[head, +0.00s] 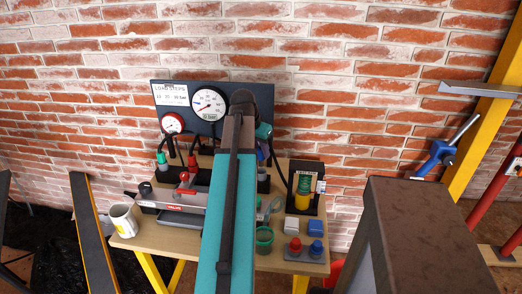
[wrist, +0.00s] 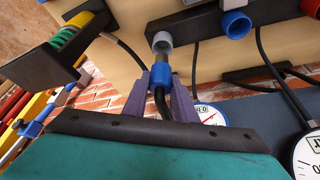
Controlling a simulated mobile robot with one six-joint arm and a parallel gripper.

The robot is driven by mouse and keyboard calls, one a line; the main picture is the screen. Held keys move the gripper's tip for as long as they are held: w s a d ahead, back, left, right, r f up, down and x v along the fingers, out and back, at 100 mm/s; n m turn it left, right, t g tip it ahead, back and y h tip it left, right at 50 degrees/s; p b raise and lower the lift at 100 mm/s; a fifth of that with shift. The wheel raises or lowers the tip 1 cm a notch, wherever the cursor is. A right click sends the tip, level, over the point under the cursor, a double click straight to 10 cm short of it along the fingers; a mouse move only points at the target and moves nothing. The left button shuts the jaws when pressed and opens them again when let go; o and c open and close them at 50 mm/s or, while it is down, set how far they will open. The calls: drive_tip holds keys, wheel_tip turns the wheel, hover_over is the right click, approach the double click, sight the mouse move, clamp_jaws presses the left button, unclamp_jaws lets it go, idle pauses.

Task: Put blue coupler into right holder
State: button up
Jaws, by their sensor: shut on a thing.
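The blue coupler (wrist: 158,82), with a silver tip and a black hose, is held between the purple fingers of my gripper (wrist: 161,90) in the wrist view. Its tip points at a grey-ringed socket (wrist: 162,43) on a black bar (wrist: 195,26); I cannot tell whether they touch. A blue-ringed socket (wrist: 235,24) sits further right on that bar. In the head view my arm hides most of the coupler and gripper. A black holder block (head: 263,181) shows just right of my arm; I cannot tell for sure that it is the right holder.
A gauge panel (head: 232,125) stands behind. Several hoses hang near my gripper.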

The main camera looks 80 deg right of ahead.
sight(260, 159)
drive_tip(key=shift+f+b, duration=0.5)
drive_tip(key=shift+f, duration=2.45)
idle(3.7)
drive_tip(key=o, duration=1.6)
